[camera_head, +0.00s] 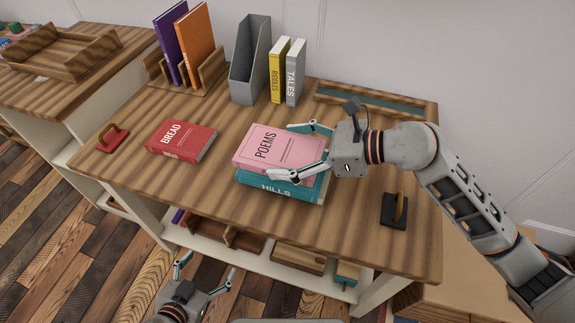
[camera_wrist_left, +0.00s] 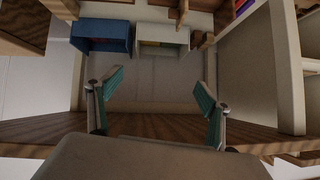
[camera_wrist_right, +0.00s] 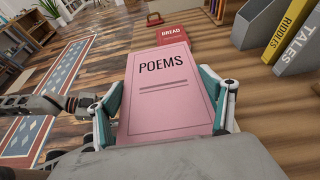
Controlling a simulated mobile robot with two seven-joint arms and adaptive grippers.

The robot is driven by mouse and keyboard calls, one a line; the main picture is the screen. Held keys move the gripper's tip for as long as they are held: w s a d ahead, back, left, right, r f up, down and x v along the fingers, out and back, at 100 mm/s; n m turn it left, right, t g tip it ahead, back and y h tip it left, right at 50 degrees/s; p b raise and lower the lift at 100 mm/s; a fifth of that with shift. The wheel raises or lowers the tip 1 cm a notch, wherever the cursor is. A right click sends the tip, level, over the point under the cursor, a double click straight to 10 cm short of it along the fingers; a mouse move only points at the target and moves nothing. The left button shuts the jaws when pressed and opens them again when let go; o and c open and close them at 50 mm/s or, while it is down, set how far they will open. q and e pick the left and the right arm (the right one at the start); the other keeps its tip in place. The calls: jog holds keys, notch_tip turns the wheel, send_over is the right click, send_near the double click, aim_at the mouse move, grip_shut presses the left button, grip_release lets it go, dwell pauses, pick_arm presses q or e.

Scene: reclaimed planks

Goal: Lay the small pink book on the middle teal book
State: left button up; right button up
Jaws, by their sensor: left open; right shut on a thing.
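The small pink book (camera_head: 279,148), titled POEMS, lies flat over the teal book (camera_head: 277,189), titled HILLS, on the table. Whether the pink book touches the teal book or hovers just above it I cannot tell. My right gripper (camera_head: 305,150) is shut on the pink book, a finger on each side edge; the right wrist view shows the pink book (camera_wrist_right: 168,95) between both fingers. My left gripper (camera_head: 205,274) is open and empty, low in front of the table; its spread fingers also show in the left wrist view (camera_wrist_left: 158,100).
A red book (camera_head: 181,141) titled BREAD lies left of the stack. A grey file holder (camera_head: 250,60), yellow book (camera_head: 279,70) and grey book (camera_head: 296,72) stand behind.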

jog(key=shift+f+b, duration=0.5)
jog(key=shift+f, duration=2.15)
jog(key=shift+f, duration=0.2)
jog(key=o, duration=1.3)
jog(key=shift+r, duration=0.1)
jog(key=v, duration=1.2)
